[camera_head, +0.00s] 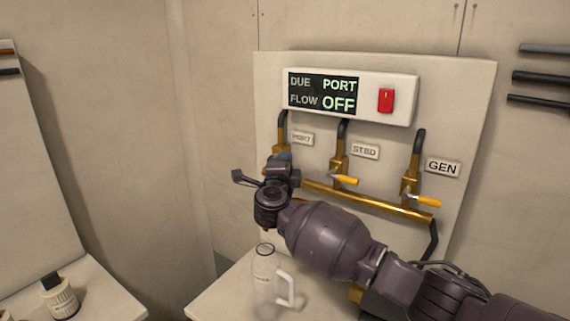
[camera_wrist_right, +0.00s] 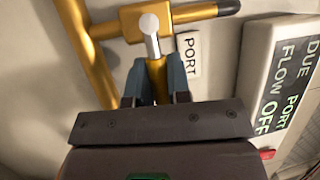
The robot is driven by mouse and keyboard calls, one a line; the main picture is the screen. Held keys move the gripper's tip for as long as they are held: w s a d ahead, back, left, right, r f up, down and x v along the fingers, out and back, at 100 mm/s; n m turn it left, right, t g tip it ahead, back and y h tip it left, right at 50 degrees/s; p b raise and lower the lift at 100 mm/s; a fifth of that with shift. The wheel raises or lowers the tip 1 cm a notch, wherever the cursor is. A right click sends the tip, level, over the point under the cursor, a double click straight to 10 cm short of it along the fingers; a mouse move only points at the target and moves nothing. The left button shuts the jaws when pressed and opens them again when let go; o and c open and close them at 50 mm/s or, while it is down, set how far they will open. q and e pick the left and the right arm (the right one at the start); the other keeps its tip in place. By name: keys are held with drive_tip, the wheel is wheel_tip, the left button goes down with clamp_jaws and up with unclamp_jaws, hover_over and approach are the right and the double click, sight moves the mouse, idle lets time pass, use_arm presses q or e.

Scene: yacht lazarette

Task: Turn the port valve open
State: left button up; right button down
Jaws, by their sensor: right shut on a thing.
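The port valve (camera_wrist_right: 135,22) is brass with a silver hub, on a pipe beside the PORT label (camera_wrist_right: 190,55). Its lever (camera_wrist_right: 157,70) points crossways to that pipe. My right gripper (camera_wrist_right: 160,80) is shut on the lever's yellow grip, one finger on each side. In the head view my right gripper (camera_head: 282,168) and wrist hide most of the port valve. The display (camera_head: 322,93) reads DUE PORT, FLOW OFF. My left gripper is not in view.
The STBD valve lever (camera_head: 345,180) and GEN valve lever (camera_head: 426,201) stick out to the right of the port valve. A red switch (camera_head: 386,100) is beside the display. A clear jug (camera_head: 264,280) stands below my right wrist. A white jar (camera_head: 60,298) is at lower left.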

drive_tip(key=shift+a+r+m+p, duration=0.3)
drive_tip(key=shift+r+p, duration=0.1)
drive_tip(key=shift+p, duration=0.05)
drive_tip(key=shift+r+m+t+h+p, duration=0.15)
drive_tip(key=shift+m+t+h+p, duration=0.15)
drive_tip(key=shift+m+t+p, duration=0.1)
drive_tip(key=shift+f+m, duration=0.3)
drive_tip(key=shift+f, duration=0.05)
drive_tip(key=shift+d+f+m+h+b, duration=0.1)
drive_tip(key=shift+f+m+h+b, duration=0.35)
drive_tip(key=shift+b, duration=0.55)
drive_tip(key=m+b, duration=0.2)
drive_tip(key=b, duration=0.1)
drive_tip(key=shift+w+f+h, duration=0.1)
drive_tip(key=shift+f+h, duration=0.25)
drive_tip(key=shift+f, duration=0.05)
